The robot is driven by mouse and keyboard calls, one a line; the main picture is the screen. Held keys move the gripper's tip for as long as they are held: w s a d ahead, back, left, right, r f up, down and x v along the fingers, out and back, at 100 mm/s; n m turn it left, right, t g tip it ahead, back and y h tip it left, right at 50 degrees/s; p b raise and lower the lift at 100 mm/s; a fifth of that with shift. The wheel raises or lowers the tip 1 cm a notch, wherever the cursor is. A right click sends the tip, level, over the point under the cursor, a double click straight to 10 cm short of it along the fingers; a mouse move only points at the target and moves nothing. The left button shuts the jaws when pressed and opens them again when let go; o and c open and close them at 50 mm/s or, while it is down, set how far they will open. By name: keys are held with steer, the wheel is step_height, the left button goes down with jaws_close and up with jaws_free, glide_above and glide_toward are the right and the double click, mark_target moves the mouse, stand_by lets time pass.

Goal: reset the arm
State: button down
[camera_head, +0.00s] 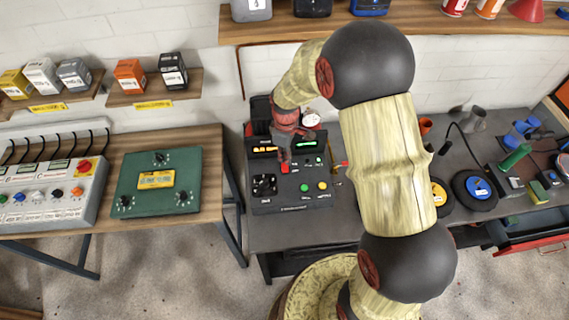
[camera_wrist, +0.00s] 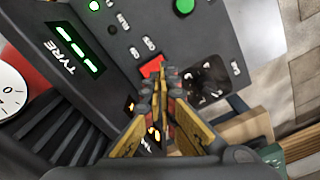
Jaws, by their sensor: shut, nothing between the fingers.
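My gripper (camera_head: 284,163) is at the end of my arm, above a dark control panel (camera_head: 290,204) on the grey workbench. In the wrist view my gripper (camera_wrist: 161,70) is shut, its fingertips together and empty. The fingertips appear close to a red switch (camera_wrist: 152,67) on the panel; I cannot tell whether they touch it. A green button (camera_wrist: 184,6), a black dial (camera_wrist: 206,80) and a lit green display (camera_wrist: 72,47) are around it. In the head view my arm hides part of the bench and wall.
On the left wooden table are a green box (camera_head: 157,182) and a grey control box (camera_head: 47,193) with coloured buttons. A wooden shelf (camera_head: 400,24) runs above the bench. Discs, tools and cups crowd the bench's right side. A red-edged drawer (camera_head: 535,240) is open at right.

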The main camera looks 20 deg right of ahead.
steer(key=shift+r+p, duration=0.4)
steer(key=shift+r, duration=0.4)
